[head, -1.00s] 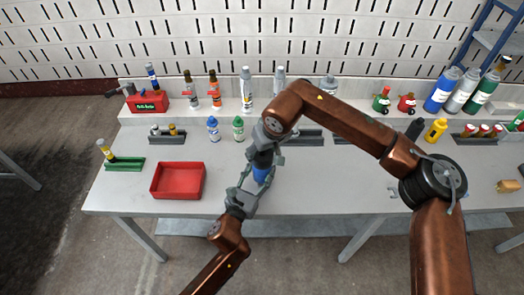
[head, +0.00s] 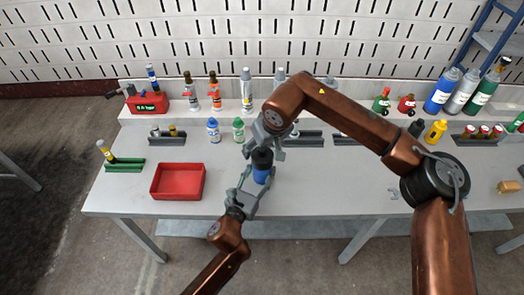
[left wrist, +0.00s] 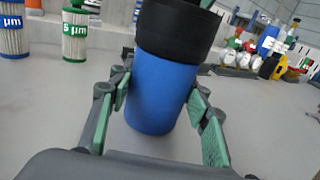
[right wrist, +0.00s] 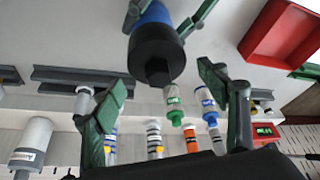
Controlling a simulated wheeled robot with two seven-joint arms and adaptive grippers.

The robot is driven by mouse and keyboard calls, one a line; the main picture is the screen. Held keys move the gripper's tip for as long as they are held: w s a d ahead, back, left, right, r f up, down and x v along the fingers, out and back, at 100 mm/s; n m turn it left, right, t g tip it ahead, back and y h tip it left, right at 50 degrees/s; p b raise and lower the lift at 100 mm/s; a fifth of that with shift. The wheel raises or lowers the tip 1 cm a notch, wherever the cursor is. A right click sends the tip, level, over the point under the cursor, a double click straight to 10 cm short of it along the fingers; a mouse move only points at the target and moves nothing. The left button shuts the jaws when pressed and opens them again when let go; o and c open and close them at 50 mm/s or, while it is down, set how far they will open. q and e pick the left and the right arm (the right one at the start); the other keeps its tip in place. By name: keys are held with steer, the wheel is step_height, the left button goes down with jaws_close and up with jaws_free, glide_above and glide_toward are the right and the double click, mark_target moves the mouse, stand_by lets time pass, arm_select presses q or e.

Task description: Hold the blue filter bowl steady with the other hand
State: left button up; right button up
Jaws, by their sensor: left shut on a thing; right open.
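My left gripper (head: 257,181) is shut on the bowl. In the left wrist view its green pads flank the blue bowl (left wrist: 158,95) below the black cap (left wrist: 177,30). My right gripper (head: 266,138) is open and empty, just behind and above the cap. In the right wrist view the cap (right wrist: 157,52) lies beyond the open fingers, apart from them, with the blue bowl (right wrist: 153,14) partly hidden behind it.
A red tray (head: 178,197) lies on the table to the left. Blue-capped (head: 213,130) and green-capped (head: 238,130) filter cartridges stand behind the bowl. A raised shelf with bottles runs along the back. The table front right of the bowl (head: 325,185) is clear.

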steer(key=m+h, duration=0.1)
steer(key=m, duration=0.2)
steer(key=shift+r+t, duration=0.1)
steer(key=shift+t, duration=0.2)
steer(key=m+h, duration=0.1)
steer(key=m, duration=0.2)
steer(key=shift+f, duration=1.25)
steer(key=shift+c, duration=0.2)
